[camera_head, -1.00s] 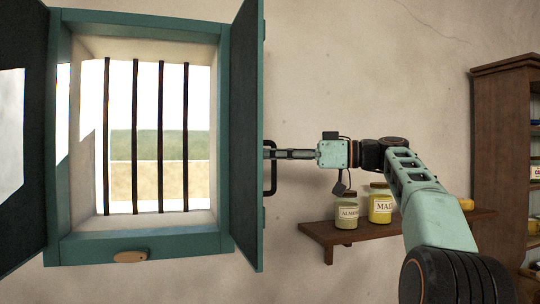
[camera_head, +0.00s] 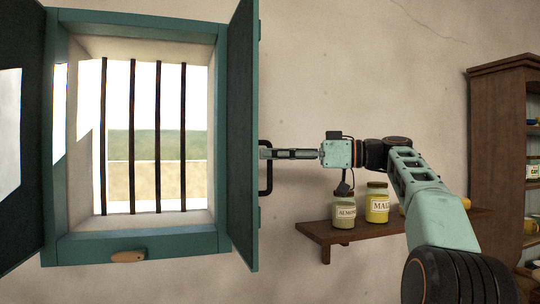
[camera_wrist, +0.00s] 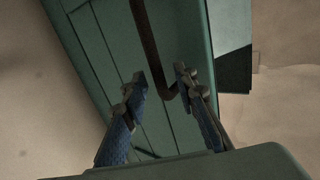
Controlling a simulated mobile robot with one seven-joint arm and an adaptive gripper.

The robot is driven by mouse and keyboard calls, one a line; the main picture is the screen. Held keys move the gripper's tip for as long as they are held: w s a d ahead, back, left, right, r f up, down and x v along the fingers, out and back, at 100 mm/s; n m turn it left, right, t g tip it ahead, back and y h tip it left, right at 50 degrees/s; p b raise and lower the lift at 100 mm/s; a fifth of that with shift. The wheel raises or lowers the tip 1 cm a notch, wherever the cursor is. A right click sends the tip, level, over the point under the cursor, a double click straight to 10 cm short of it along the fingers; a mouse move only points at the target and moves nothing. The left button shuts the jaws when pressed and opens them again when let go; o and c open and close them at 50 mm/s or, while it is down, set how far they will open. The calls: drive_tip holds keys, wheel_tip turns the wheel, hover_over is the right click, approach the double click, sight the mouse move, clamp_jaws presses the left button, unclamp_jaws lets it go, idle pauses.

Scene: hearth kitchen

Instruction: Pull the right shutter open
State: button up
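The right shutter (camera_head: 242,140) is a teal panel that stands swung out from the window frame, seen nearly edge-on in the head view. A dark bar handle (camera_head: 266,178) is on its right-hand face. My gripper (camera_head: 264,153) reaches in from the right at the handle's height. In the wrist view the handle (camera_wrist: 147,35) runs down the green shutter face (camera_wrist: 105,45) and bends near the fingertips. My gripper's fingers (camera_wrist: 162,78) are apart, with the handle's lower end between or just beyond them. I see no finger closed on it; contact cannot be told.
The left shutter (camera_head: 22,140) also stands open. Dark bars (camera_head: 158,135) cross the window, and a wooden latch (camera_head: 128,256) sits on the lower frame. A shelf (camera_head: 318,230) with jars (camera_head: 377,205) is below my arm. A wooden cabinet (camera_head: 495,150) stands at right.

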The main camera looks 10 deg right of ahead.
drive_tip(key=v, duration=1.1)
drive_tip(key=shift+a, duration=0.1)
